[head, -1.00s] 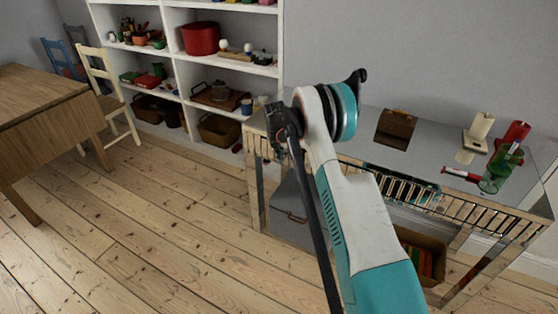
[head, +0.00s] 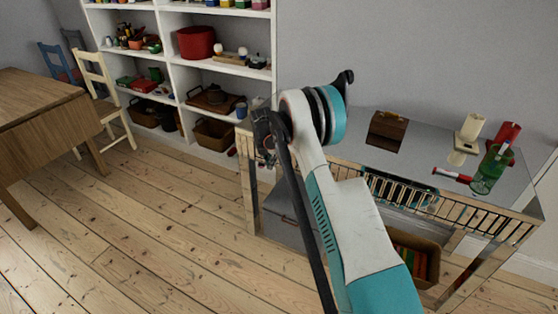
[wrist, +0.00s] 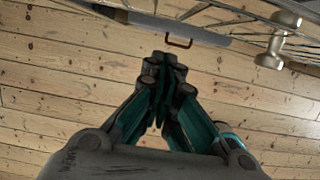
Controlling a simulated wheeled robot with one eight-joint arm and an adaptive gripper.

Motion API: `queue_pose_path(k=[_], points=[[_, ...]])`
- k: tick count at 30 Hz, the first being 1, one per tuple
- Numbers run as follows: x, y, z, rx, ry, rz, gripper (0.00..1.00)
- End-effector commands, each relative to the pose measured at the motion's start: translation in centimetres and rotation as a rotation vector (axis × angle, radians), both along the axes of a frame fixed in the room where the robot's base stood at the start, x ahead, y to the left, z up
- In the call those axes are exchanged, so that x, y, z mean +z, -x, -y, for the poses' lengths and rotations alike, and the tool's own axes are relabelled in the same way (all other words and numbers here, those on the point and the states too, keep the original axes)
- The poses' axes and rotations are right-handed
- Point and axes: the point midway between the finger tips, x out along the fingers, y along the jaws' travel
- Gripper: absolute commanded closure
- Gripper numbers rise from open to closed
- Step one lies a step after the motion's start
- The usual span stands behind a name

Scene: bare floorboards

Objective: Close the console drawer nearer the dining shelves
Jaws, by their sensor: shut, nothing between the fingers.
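The mirrored console (head: 420,160) stands on the right in the head view, with a metal lattice front (head: 405,195). My arm covers the left part of that front, the end nearer the shelves, so I cannot tell there how far the left drawer stands out. My gripper (head: 264,140) is at the console's left front corner. In the wrist view my gripper (wrist: 165,65) is shut and empty, pointing at the console over the floor. Part of the lattice (wrist: 235,15) and a pale metal knob (wrist: 285,20) show at upper right, apart from the fingertips.
White dining shelves (head: 165,60) stand behind, left of the console. A grey box with a brown handle (wrist: 178,42) sits under the console. A green glass (head: 490,170), candles and a small chest (head: 387,131) are on top. Floor at left is clear before the wooden table (head: 40,115).

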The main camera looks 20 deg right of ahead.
Motion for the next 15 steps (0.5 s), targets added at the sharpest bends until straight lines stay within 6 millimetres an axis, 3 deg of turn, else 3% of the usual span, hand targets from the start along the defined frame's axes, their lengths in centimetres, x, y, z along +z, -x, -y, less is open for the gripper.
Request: queue_pose_path(k=[1, 6, 15], points=[[1.7, 0.2, -0.1, 0.001, 0.000, 0.000, 1.00], [5.4, 0.8, -0.8, 0.000, -0.001, -0.001, 1.00], [9.2, 1.4, -1.6, -0.001, 0.000, -0.001, 1.00]])
